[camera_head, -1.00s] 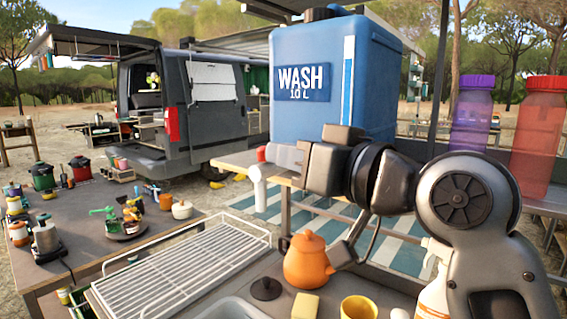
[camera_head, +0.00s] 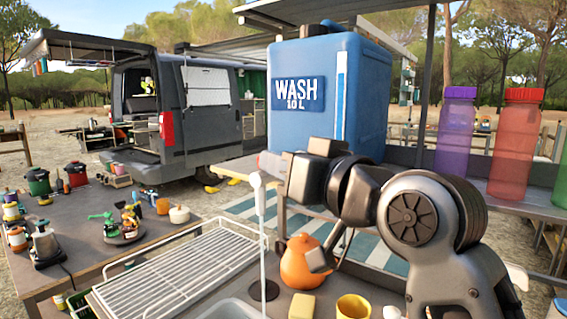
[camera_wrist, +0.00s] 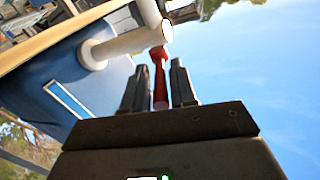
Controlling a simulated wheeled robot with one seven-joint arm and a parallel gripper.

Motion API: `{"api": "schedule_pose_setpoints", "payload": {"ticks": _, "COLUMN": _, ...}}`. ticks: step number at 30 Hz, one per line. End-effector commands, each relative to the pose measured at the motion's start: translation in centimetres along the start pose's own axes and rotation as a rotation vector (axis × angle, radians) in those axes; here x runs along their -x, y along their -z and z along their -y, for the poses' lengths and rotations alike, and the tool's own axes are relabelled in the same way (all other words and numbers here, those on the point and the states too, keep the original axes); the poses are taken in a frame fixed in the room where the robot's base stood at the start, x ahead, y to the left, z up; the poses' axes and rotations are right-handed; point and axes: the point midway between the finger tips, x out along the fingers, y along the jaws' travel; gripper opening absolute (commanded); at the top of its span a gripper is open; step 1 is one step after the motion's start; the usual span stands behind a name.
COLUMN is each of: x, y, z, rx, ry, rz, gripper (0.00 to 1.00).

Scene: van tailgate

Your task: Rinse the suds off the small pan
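The blue water jug (camera_head: 352,100) marked WASH 10 L stands on a shelf. Its white tap (camera_head: 257,182) has a thin stream of water (camera_head: 262,235) falling from it toward the grey sink (camera_head: 232,309) at the bottom edge. My gripper (camera_head: 268,164) is at the tap. In the wrist view my gripper (camera_wrist: 157,78) is open, with the tap's red lever (camera_wrist: 160,72) between its fingers and a visible gap on each side. The white tap (camera_wrist: 130,40) also shows there. The small pan and its suds are not in view.
A white wire dish rack (camera_head: 185,270) is left of the sink. An orange kettle (camera_head: 298,262), a yellow sponge (camera_head: 302,306) and a yellow cup (camera_head: 353,307) stand right of it. Purple (camera_head: 456,130) and red (camera_head: 514,145) bottles stand at the right.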

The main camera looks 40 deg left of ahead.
Motion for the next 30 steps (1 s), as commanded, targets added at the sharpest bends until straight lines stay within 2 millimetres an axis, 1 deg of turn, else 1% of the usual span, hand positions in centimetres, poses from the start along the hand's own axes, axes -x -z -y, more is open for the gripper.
{"api": "schedule_pose_setpoints", "payload": {"ticks": 1, "x": 0.0, "y": 0.0, "z": 0.0, "rx": 0.000, "ry": 0.000, "rz": 0.000, "gripper": 0.32}}
{"api": "schedule_pose_setpoints", "payload": {"ticks": 3, "x": 0.0, "y": 0.0, "z": 0.0, "rx": 0.000, "ry": 0.000, "rz": 0.000, "gripper": 0.38}}
{"api": "schedule_pose_setpoints", "payload": {"ticks": 9, "x": 0.0, "y": 0.0, "z": 0.0, "rx": 0.000, "ry": 0.001, "rz": 0.000, "gripper": 0.38}}
{"api": "schedule_pose_setpoints", "payload": {"ticks": 12, "x": 0.4, "y": -0.1, "z": 0.0, "rx": 0.000, "ry": 0.000, "rz": -0.001, "gripper": 0.38}}
{"api": "schedule_pose_setpoints", "payload": {"ticks": 16, "x": 1.9, "y": -0.1, "z": -0.1, "rx": 0.000, "ry": -0.001, "rz": -0.002, "gripper": 0.38}}
{"api": "schedule_pose_setpoints", "payload": {"ticks": 24, "x": 6.2, "y": -0.2, "z": -0.1, "rx": 0.001, "ry": -0.001, "rz": -0.001, "gripper": 0.38}}
{"api": "schedule_pose_setpoints", "payload": {"ticks": 27, "x": 7.2, "y": -0.1, "z": 0.0, "rx": 0.000, "ry": 0.000, "rz": -0.001, "gripper": 0.38}}
{"api": "schedule_pose_setpoints", "payload": {"ticks": 30, "x": 7.7, "y": -0.1, "z": 0.0, "rx": 0.000, "ry": 0.000, "rz": 0.000, "gripper": 0.38}}
